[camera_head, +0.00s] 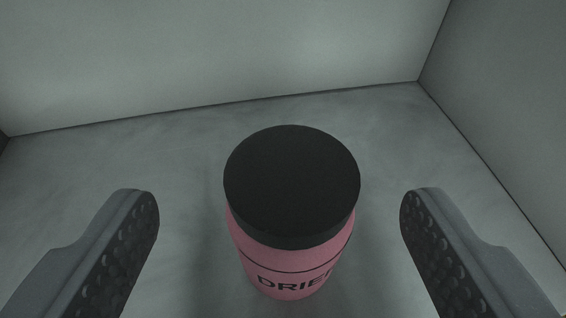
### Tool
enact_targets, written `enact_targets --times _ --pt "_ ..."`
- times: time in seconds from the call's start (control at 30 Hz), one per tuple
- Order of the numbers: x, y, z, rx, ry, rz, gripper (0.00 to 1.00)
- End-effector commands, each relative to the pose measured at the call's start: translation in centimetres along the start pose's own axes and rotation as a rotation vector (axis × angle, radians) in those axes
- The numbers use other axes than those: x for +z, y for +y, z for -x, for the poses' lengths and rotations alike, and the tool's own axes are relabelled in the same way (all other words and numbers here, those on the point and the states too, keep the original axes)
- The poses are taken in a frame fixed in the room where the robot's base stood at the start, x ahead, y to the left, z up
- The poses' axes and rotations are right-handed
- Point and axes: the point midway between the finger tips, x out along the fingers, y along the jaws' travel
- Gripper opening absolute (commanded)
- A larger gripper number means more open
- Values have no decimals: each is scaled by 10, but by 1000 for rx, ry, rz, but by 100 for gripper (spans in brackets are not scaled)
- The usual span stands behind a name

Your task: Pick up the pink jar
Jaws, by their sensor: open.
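The pink jar (290,262) stands upright on the grey floor, with a wide black lid on top and dark lettering starting "DRIE" on its side. It is near the middle of the view. My gripper (280,215) is open, with one dark, studded finger to the left of the jar and one to the right. There is a clear gap between each finger and the jar, and neither appears to touch it. The rest of the lettering is cut off by the jar's curve.
A pale wall (230,50) runs behind the jar, and another wall (510,90) rises on the right, meeting it in a corner. The grey floor (130,165) around the jar is bare.

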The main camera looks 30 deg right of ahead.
Motion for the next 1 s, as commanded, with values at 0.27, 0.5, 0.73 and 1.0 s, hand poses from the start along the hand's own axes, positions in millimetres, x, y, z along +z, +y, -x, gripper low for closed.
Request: enact_targets --times 0.27,0.5,0.73,1.0 --pt "0 2 -17 2 1 -1 75" --pt "2 5 -48 3 -2 -2 75" --pt "2 5 -63 3 2 -2 75" --pt "2 4 -62 2 2 -2 45"
